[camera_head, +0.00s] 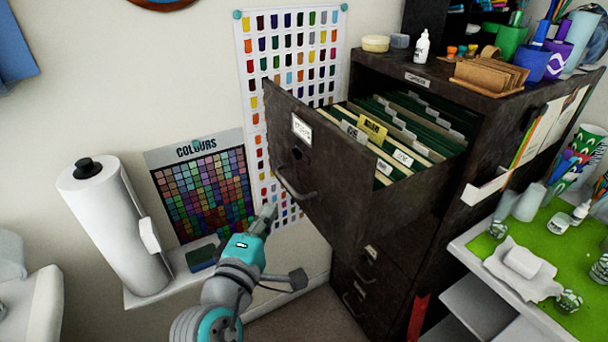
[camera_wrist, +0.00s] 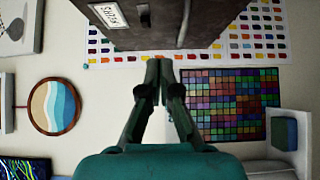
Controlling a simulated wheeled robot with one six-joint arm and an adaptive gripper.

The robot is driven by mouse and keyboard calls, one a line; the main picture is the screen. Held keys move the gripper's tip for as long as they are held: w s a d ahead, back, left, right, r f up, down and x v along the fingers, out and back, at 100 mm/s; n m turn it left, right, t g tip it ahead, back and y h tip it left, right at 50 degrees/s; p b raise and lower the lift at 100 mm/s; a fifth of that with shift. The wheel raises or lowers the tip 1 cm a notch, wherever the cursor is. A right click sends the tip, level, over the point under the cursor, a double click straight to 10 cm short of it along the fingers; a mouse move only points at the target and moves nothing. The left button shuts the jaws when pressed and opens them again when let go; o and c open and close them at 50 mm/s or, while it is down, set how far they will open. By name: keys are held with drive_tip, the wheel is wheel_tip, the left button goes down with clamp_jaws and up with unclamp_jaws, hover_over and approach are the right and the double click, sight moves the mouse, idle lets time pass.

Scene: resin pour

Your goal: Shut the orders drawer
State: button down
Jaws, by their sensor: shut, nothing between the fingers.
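The top drawer (camera_head: 345,205) of a dark filing cabinet (camera_head: 468,130) stands pulled well out to the left, showing hanging folders (camera_head: 405,140) with tabs. Its front carries a white label (camera_head: 301,128), too small to read surely, and a bar handle (camera_head: 296,187). My gripper (camera_head: 268,212) is shut and empty, in front of the drawer front and near the handle's lower left. In the wrist view my gripper (camera_wrist: 164,64) points at the lower part of the drawer front (camera_wrist: 190,22), whose label (camera_wrist: 108,14) appears at the upper left. I cannot tell whether the fingertips touch it.
A paper roll (camera_head: 115,225) stands on a low ledge at the left, beside a colour chart (camera_head: 203,185) on the wall. Bottles and pots (camera_head: 422,47) stand on the cabinet top. A green-topped worktable (camera_head: 540,255) holds small items at the right. Lower drawers (camera_head: 368,268) are shut.

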sight(403, 141)
drive_tip(key=w+d, duration=0.1)
drive_tip(key=w, duration=0.2)
drive_tip(key=w+d, duration=0.1)
drive_tip(key=w, duration=0.3)
drive_tip(key=w+d, duration=0.2)
drive_tip(key=w, duration=0.2)
drive_tip(key=shift+w+d, duration=0.5)
drive_tip(key=shift+d, duration=0.1)
drive_tip(key=shift+w+d+r, duration=0.1)
drive_tip(key=shift+w+d, duration=2.75)
drive_tip(key=shift+d, duration=1.4)
drive_tip(key=shift+w+d+f, duration=0.1)
drive_tip(key=shift+w+d, duration=2.75)
drive_tip(key=shift+d, duration=1.4)
drive_tip(key=shift+w+d+r, duration=0.1)
drive_tip(key=shift+w+d, duration=2.75)
drive_tip(key=shift+d, duration=1.4)
drive_tip(key=shift+d, duration=0.1)
